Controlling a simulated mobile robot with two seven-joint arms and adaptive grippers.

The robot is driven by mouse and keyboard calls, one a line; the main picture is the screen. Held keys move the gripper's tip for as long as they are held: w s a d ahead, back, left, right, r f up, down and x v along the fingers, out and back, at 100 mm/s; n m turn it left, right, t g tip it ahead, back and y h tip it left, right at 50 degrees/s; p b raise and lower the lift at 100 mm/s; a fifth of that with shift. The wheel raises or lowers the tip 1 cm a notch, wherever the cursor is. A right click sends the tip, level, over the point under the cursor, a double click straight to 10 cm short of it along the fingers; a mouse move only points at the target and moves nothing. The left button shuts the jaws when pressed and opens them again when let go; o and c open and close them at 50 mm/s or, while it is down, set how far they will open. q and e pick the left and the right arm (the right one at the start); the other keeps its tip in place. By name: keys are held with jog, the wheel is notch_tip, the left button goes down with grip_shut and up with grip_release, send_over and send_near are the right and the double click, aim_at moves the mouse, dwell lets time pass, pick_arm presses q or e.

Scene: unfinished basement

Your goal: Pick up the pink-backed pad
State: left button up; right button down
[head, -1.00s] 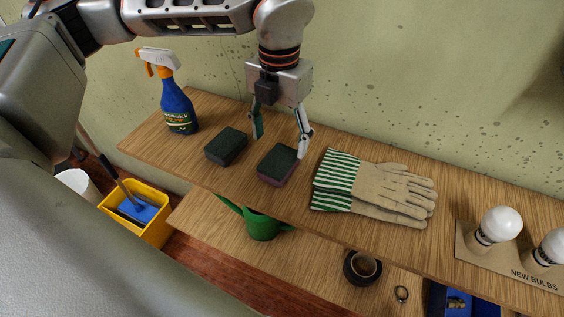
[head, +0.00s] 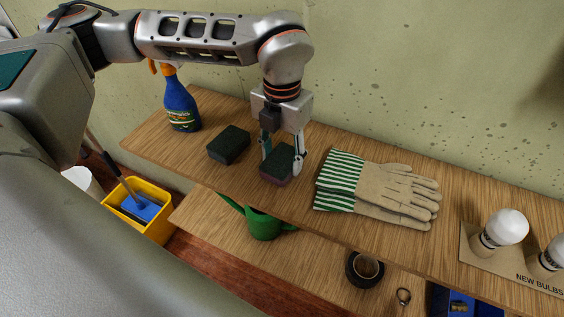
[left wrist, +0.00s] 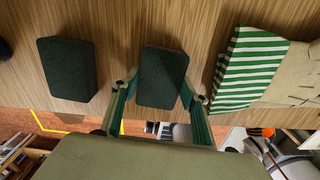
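The pink-backed pad (head: 278,166) lies flat on the wooden shelf, dark green side up, with a thin pinkish layer along its lower edge. It also shows in the left wrist view (left wrist: 161,78) as a dark green block. My left gripper (head: 282,164) points down over it, one finger on each side. Both fingertips (left wrist: 159,84) appear to touch its sides. The pad still rests on the shelf. A second dark green pad (head: 229,145) lies apart to the left; its underside is hidden. My right gripper is not in view.
Striped-cuff gloves (head: 376,189) lie close to the right of the pad. A blue spray bottle (head: 180,105) stands at the far left, light bulbs (head: 505,228) at the far right. The wall is behind. A lower shelf holds a green watering can (head: 263,225).

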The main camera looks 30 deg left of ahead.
aim_at(282, 159)
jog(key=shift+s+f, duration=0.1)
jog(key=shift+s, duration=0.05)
